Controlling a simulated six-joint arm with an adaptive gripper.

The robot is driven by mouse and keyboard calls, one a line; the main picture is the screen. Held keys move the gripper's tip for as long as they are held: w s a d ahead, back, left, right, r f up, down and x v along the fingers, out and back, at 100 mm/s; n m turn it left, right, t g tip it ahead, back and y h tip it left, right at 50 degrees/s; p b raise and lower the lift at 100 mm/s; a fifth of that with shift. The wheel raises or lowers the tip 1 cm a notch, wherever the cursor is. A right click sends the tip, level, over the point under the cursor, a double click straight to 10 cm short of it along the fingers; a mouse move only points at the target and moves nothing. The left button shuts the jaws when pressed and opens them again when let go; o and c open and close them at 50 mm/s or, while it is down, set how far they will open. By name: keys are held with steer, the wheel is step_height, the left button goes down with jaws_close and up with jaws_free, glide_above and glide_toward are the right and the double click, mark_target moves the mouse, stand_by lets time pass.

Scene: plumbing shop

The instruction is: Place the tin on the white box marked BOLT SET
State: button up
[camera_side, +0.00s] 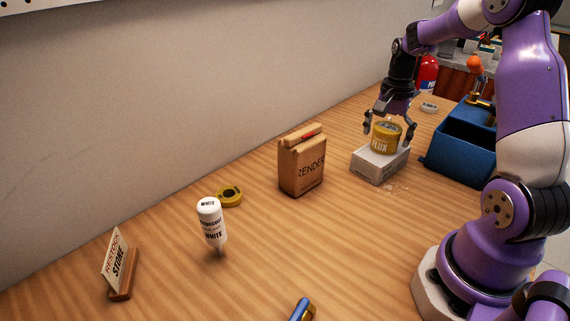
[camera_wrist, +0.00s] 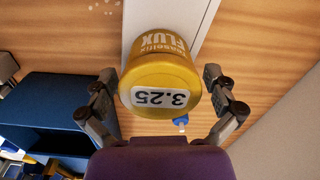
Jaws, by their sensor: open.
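The tin, yellow and marked FLUX (camera_side: 386,137), stands upright on top of the white box (camera_side: 378,168) in the side view. In the wrist view the tin (camera_wrist: 160,85) shows its lid with a 3.25 label, and the white box (camera_wrist: 205,15) lies behind it. The box's BOLT SET marking is not readable here. My gripper (camera_side: 388,127) is above and around the tin, fingers spread. In the wrist view my gripper's fingers (camera_wrist: 162,105) stand apart on both sides of the tin, with gaps between.
A blue bin (camera_side: 462,143) stands close right of the box. A brown RENDER bag (camera_side: 302,162) is to its left. A white bottle (camera_side: 211,222), a yellow tape roll (camera_side: 230,196) and a sign (camera_side: 117,262) stand farther left. Bare wood lies between bag and box.

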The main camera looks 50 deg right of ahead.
mark_target(387, 127)
step_height(387, 127, up, 12)
steer(key=s+a+n+t, duration=0.2)
steer(key=s+a+n, duration=0.1)
steer(key=a+n, duration=0.5)
steer(key=s+a+f+n+t, duration=0.1)
steer(key=s+a+n+t, duration=0.2)
steer(key=a+n, duration=0.5)
steer(key=a, duration=0.6)
steer(key=shift+t, duration=0.3)
